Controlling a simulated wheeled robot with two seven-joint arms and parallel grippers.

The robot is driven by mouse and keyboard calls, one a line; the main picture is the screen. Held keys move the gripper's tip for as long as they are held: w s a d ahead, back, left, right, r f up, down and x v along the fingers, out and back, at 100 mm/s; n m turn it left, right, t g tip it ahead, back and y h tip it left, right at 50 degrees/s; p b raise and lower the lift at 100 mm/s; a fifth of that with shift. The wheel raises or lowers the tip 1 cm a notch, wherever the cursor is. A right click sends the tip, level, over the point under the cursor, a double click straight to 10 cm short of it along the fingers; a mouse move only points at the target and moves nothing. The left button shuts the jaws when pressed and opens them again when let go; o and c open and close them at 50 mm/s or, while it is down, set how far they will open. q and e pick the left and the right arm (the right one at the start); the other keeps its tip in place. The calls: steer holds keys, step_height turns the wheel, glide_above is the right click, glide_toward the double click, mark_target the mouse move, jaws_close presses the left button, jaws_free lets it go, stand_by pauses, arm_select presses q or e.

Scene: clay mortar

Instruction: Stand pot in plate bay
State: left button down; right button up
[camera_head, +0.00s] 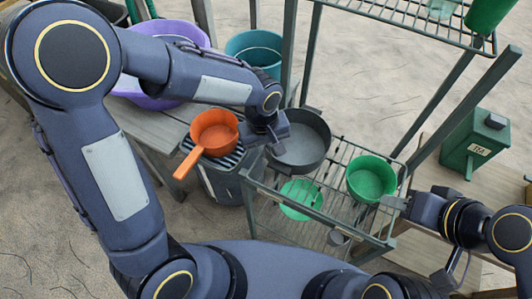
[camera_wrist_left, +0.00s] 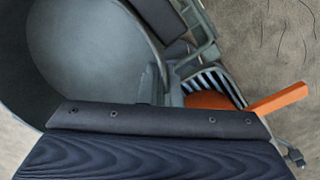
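A dark grey pot (camera_head: 302,142) with small side handles is by the top of the wire shelf, to the right of the orange pan. It also fills the upper left of the left wrist view (camera_wrist_left: 90,50). My left gripper (camera_head: 277,132) is at the pot's left rim; its fingertips are hidden, so I cannot tell if it grips the pot. My right gripper (camera_head: 392,202) is beside the lower right of a green pot (camera_head: 370,178); its finger gap is unclear. A slatted dark rack (camera_head: 237,160) lies under the orange pan; I cannot tell if it is the plate bay.
The orange pan (camera_head: 213,133) rests on the slatted rack, handle pointing lower left. A purple tub (camera_head: 165,35) and teal bucket (camera_head: 255,50) stand behind. A green box (camera_head: 474,145) is at right.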

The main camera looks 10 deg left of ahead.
arm_select(q)
steer(key=shift+f, duration=1.55)
steer(key=shift+f, duration=0.15)
steer(key=c, duration=1.6)
jaws_free()
steer(key=shift+s+a+r+p, duration=0.1)
steer(key=shift+a+r+p, duration=0.1)
steer(key=shift+r, duration=2.9)
steer(key=shift+s+a+r+p, duration=0.1)
steer(key=shift+a+r+p, duration=0.05)
steer(key=shift+r, duration=2.95)
